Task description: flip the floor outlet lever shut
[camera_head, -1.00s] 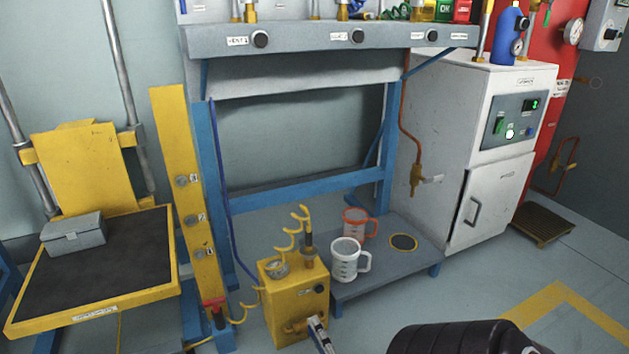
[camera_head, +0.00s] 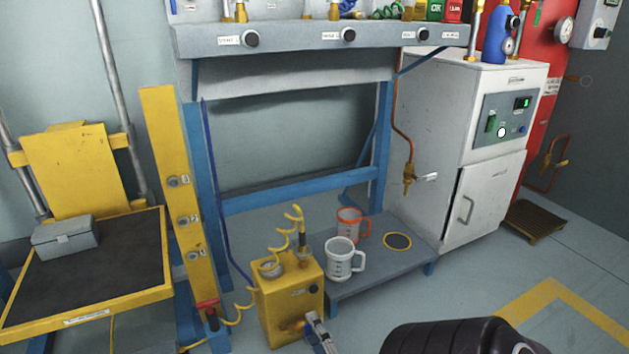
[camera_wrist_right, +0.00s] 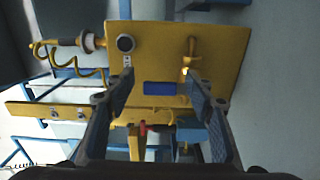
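A yellow box unit (camera_head: 277,307) stands on the floor, with a brass fitting (camera_head: 292,327) low on its front. The wrist view shows this fitting (camera_wrist_right: 190,57) as a short brass piece on the box face, near one fingertip. I cannot tell whether it is the lever named or how it is set. My right gripper (camera_head: 316,322) is just in front of the box's lower right side. In the wrist view it (camera_wrist_right: 160,80) is open, with nothing between its fingers. Contact with the fitting is not clear. My left gripper is not in view.
A low grey platform (camera_head: 375,277) beside the box holds a white mug (camera_head: 340,262) and a red mug (camera_head: 350,224). A copper pipe ends in a brass valve with a pale lever (camera_head: 427,177) beside the white cabinet (camera_head: 440,110).

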